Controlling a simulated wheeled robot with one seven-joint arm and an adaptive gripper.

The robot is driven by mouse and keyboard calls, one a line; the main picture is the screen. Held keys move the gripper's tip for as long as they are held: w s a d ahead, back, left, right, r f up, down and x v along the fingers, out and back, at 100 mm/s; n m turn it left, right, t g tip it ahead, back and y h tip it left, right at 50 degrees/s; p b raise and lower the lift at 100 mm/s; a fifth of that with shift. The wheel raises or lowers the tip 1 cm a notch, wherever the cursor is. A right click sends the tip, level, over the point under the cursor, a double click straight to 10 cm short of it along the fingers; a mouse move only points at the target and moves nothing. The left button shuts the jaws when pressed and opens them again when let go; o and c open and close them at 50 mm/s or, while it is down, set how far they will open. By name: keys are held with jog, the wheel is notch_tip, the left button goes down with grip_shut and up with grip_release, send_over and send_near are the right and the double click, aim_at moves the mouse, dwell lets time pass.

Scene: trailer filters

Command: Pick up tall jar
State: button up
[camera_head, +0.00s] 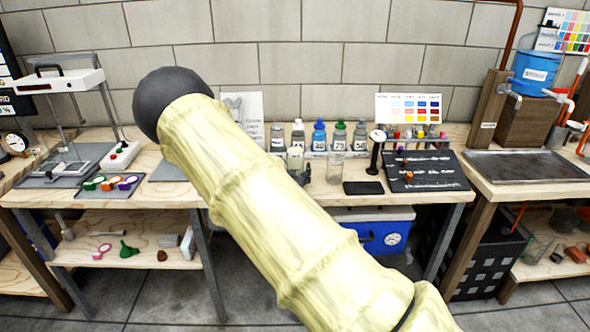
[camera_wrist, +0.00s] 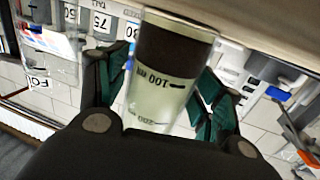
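A clear jar (camera_wrist: 160,85) with an upside-down 100 mark and a dark band fills the middle of the wrist view. The two dark green fingers of my gripper (camera_wrist: 160,95) stand on either side of it and appear to press on its walls. In the head view, my arm hides most of my gripper. A pale jar (camera_head: 295,158) shows just past the arm, by a dark finger tip. Another clear glass jar (camera_head: 335,166) stands on the bench to its right. I cannot tell whether the held jar touches the bench.
Several labelled bottles (camera_head: 319,137) stand in a row behind the jars. A dial gauge on a stand (camera_head: 376,150), a black flat pad (camera_head: 363,188) and a dark board (camera_head: 425,170) lie to the right. A blue cooler (camera_head: 378,230) sits below the bench.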

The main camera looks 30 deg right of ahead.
aim_at(294, 165)
jog(key=c, duration=1)
jog(key=shift+o, duration=0.2)
jog(key=shift+r, duration=0.35)
jog(key=shift+r+b, duration=0.35)
jog(key=shift+r, duration=1.15)
jog(key=s+a+b, duration=0.1)
jog(key=s+a, duration=0.1)
jog(key=s, duration=0.5)
jog(key=s+a+r, duration=0.1)
jog(key=s+a, duration=0.2)
jog(key=s, duration=0.4)
jog(key=shift+s+r+b, duration=0.2)
jog(key=shift+s+b, duration=0.15)
jog(key=shift+s, duration=0.05)
jog(key=shift+s, duration=0.15)
